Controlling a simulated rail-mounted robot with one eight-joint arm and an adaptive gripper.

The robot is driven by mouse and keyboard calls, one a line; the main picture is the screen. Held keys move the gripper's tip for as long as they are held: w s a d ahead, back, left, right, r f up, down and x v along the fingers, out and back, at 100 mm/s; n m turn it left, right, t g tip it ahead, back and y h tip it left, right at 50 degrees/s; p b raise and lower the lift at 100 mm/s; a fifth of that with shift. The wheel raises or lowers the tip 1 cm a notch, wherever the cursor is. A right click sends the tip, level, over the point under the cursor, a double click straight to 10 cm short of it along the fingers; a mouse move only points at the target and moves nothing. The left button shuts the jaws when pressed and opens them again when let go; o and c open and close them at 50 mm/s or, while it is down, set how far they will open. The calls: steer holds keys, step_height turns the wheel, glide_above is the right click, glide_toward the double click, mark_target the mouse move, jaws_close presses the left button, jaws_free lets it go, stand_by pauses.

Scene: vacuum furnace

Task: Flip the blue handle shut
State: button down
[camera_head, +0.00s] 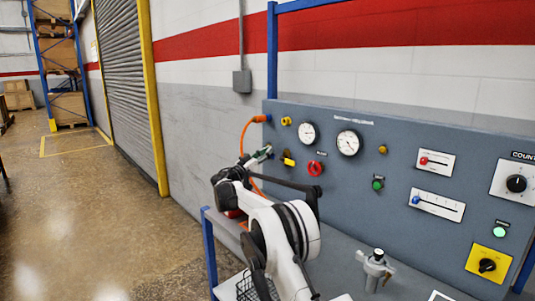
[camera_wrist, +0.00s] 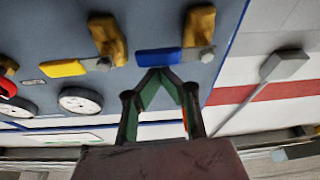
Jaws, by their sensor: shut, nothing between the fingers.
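In the wrist view the blue handle (camera_wrist: 158,57) extends leftward from a silver nut on a yellow valve body (camera_wrist: 199,28), across the line of that body. My gripper (camera_wrist: 160,74) is shut and empty, its green-lined fingertips together right at the edge of the blue handle. I cannot tell whether they touch it. In the head view my gripper (camera_head: 262,153) reaches to the left part of the grey panel (camera_head: 340,180); the blue handle is not clearly seen there.
A second valve with a yellow handle (camera_wrist: 62,68) sits beside the blue one. Gauges (camera_head: 348,142), a red knob (camera_head: 315,168) and sliders (camera_head: 436,204) are to the right on the panel. An orange hose (camera_head: 244,132) runs close to my gripper. Open floor lies left.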

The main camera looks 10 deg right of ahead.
steer(key=s+a+p, duration=0.1)
steer(key=s+a, duration=0.4)
steer(key=a, duration=0.3)
steer(key=shift+w+a+r, duration=0.1)
